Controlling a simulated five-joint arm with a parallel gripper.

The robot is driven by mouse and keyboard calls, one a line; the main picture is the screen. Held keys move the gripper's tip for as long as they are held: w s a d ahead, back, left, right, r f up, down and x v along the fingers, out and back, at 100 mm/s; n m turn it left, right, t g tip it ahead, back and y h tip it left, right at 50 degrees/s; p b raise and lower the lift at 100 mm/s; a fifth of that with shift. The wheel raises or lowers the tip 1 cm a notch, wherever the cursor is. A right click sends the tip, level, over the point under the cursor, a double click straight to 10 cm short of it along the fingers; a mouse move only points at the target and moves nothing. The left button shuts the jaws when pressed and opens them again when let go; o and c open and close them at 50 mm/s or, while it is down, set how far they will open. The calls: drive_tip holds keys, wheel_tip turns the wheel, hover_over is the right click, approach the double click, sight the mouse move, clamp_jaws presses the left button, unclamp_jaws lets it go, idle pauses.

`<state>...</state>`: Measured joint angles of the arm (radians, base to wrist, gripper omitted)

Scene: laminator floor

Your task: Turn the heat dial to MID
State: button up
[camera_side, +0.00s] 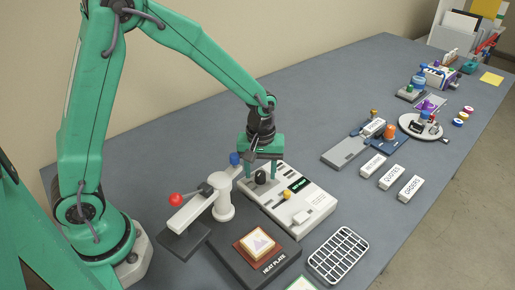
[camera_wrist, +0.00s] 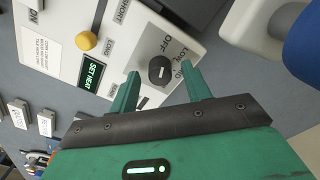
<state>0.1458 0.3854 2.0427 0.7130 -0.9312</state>
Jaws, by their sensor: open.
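The black heat dial (camera_wrist: 161,71) sits on the white control panel (camera_wrist: 130,45), with OFF, LOW and a partly covered MID label around it. A pale mark shows on the dial, but I cannot tell for certain which label it points to. In the side view the dial (camera_side: 261,177) is a dark knob on the white unit (camera_side: 318,207). My gripper (camera_side: 263,172) is above the dial, pointing down. Its green fingers are open. In the wrist view the fingertips (camera_wrist: 161,76) are on either side of the dial, apart from it.
The panel has a SET HEAT display (camera_wrist: 92,73) and a yellow knob (camera_wrist: 86,41). A white post with a red-knobbed lever (camera_side: 176,199) and a blue knob (camera_side: 235,159) stands close left. The heat plate (camera_side: 284,264) lies in front. A wire rack (camera_side: 338,255) is at right.

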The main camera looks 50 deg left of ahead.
drive_tip(key=c, duration=1)
drive_tip(key=shift+m, duration=0.8)
drive_tip(key=o, duration=1)
